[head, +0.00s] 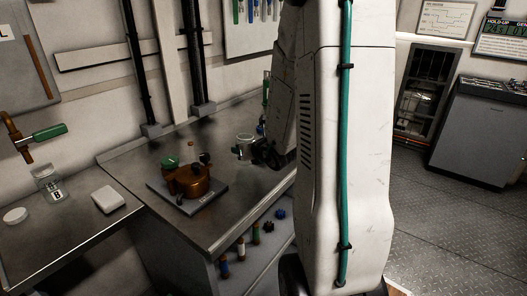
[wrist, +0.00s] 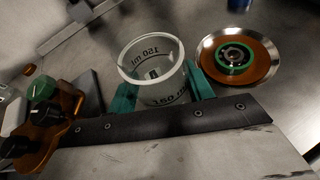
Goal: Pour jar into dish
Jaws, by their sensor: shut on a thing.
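The held jar (wrist: 160,78) is a clear cup with a pale rim and "150 ml" marks. My gripper (wrist: 161,92) is shut on it, with a teal finger on each side. I look into its open mouth and cannot clearly make out any contents. In the head view the jar (head: 243,146) looks roughly upright over the steel bench, at the tip of my arm. A round dish-like thing (wrist: 271,60) with a shiny rim, orange inside and a green ring lies right of the jar in the wrist view, apart from it. I cannot pick it out in the head view.
A copper pot-like device (head: 195,180) with a green part sits on a flat plate (head: 213,195) left of the jar. A lettered jar (head: 49,186), a round lid (head: 16,215) and a white block (head: 109,199) stand on the left counter. Bare bench lies between.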

